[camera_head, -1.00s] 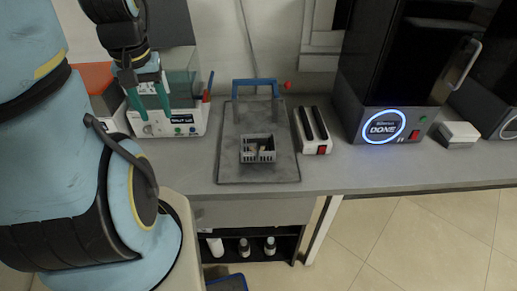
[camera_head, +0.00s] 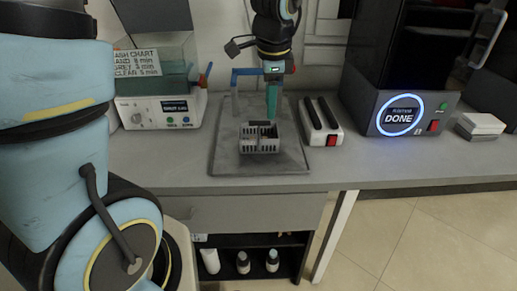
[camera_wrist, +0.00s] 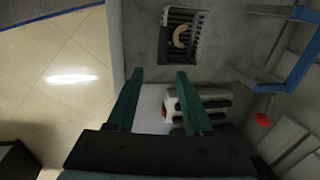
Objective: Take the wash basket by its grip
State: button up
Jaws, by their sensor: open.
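The wash basket (camera_head: 260,145) is a small grey slotted basket on a dark grey tray on the bench. In the wrist view the basket (camera_wrist: 166,40) lies beyond my fingertips, toward the top, with a tan curved piece inside it. I cannot make out a separate grip on the basket. My gripper (camera_head: 271,112) has teal fingers that hang down just behind and above the basket in the head view. In the wrist view my gripper (camera_wrist: 158,74) has its fingers spread with nothing between them.
A blue frame (camera_head: 236,90) with a red knob stands at the tray's back (camera_head: 224,158). A white block with dark slots (camera_head: 322,122) stands to the right. A washer unit (camera_head: 160,110) is left; a machine reading DONE (camera_head: 402,120) is right.

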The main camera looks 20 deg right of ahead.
aim_at(259, 130)
jog(key=f, duration=0.3)
jog(key=w+f+p, duration=0.1)
jog(key=f, duration=0.2)
jog(key=w+f, duration=0.1)
jog(key=f, duration=0.3)
jog(key=shift+d+f, duration=0.1)
jog(key=shift+d, duration=0.3)
grip_shut()
dwell(1.0)
